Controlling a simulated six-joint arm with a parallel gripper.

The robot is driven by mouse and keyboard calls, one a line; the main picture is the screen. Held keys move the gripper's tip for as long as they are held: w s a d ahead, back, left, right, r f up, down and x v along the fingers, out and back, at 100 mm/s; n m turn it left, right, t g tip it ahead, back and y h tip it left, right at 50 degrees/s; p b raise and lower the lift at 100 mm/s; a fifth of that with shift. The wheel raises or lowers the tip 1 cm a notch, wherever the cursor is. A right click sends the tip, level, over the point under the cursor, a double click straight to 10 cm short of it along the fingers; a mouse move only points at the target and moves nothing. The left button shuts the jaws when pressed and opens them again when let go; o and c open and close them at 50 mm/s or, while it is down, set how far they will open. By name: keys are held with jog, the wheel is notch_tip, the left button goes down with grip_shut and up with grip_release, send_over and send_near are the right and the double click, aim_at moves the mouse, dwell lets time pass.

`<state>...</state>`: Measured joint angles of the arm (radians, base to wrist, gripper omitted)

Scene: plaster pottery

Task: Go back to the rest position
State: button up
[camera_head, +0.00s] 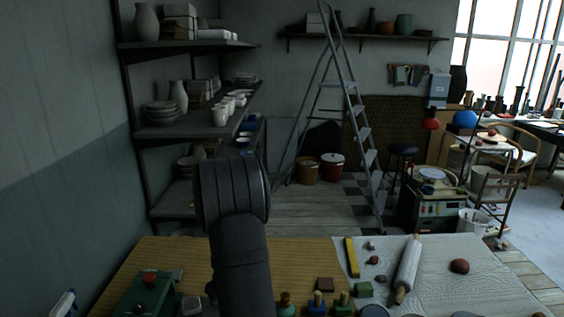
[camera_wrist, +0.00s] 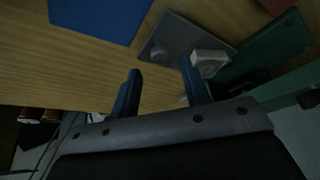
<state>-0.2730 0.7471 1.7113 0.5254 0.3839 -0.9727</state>
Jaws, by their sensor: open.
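My gripper (camera_wrist: 159,68) shows in the wrist view with its two dark blue fingers spread apart. Nothing is held between the fingers, and wooden tabletop shows in the gap. A grey flat plate (camera_wrist: 170,40) and a small pale block (camera_wrist: 208,62) lie just beyond the right fingertip, apart from it as far as I can see. In the head view my dark arm rises over the front of the wooden table (camera_head: 180,255), and the gripper itself cannot be made out there.
A blue flat piece (camera_wrist: 100,18) and a green object (camera_wrist: 268,55) lie near the gripper. A green box (camera_head: 146,293) stands at the table's left. Bottles, a yellow bar (camera_head: 352,257) and a rolling pin (camera_head: 408,265) lie right of my arm. Shelves (camera_head: 190,130) stand behind.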

jog(key=v, duration=1.3)
jog(key=x, duration=1.7)
jog(key=shift+s+a+r, duration=0.1)
jog(key=shift+a+r, duration=0.05)
jog(key=shift+a, duration=1.2)
